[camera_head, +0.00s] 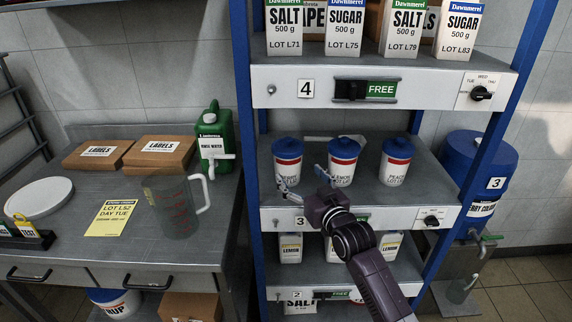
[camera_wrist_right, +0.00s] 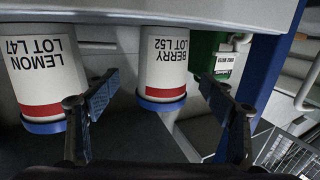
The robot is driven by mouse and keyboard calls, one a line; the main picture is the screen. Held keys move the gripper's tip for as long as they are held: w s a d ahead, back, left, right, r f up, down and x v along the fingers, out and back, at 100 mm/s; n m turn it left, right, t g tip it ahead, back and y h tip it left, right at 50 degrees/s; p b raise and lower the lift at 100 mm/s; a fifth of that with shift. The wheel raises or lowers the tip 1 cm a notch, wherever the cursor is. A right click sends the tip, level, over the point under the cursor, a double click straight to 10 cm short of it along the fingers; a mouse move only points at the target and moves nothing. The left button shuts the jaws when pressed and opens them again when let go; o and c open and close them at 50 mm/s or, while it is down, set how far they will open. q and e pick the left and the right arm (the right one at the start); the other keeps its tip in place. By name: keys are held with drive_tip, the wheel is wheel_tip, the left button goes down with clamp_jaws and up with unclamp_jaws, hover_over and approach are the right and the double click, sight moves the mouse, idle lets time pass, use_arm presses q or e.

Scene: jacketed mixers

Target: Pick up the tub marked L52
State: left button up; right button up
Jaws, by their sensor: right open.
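The tub marked L52 (camera_head: 288,163) is a white berry tub with a red band and blue lid, upright at the left of the shelf numbered 3. In the right wrist view, the picture is upside down and the berry tub (camera_wrist_right: 165,68) reads "BERRY LOT L52". My right gripper (camera_head: 303,181) is open and empty in front of the shelf. In the wrist view its fingers lie either side of the berry tub's lid end, with a gap on each side. My left gripper is not in view.
A lemon tub (camera_head: 343,163), lot L47, stands just right of the berry tub, and a peach tub (camera_head: 396,163) farther right. Salt and sugar boxes stand on the shelf above. A yellow note (camera_head: 112,217) reading lot L52 lies on the left table near a clear jug (camera_head: 174,208).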

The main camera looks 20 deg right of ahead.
sight(293, 170)
drive_tip(key=shift+w+r, duration=0.1)
drive_tip(key=shift+w, duration=0.05)
drive_tip(key=shift+w+a, duration=0.15)
drive_tip(key=shift+w, duration=0.15)
drive_tip(key=w, duration=0.4)
drive_tip(key=shift+a+f+p, duration=0.35)
drive_tip(key=shift+a+f, duration=0.05)
drive_tip(key=shift+w, duration=0.15)
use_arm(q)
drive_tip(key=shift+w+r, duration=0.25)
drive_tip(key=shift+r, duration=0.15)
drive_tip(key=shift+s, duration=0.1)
use_arm(e)
drive_tip(key=shift+c, duration=0.4)
drive_tip(key=c, duration=1.5)
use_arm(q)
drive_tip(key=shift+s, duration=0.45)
use_arm(e)
drive_tip(key=shift+r, duration=0.2)
drive_tip(key=shift+c, duration=0.5)
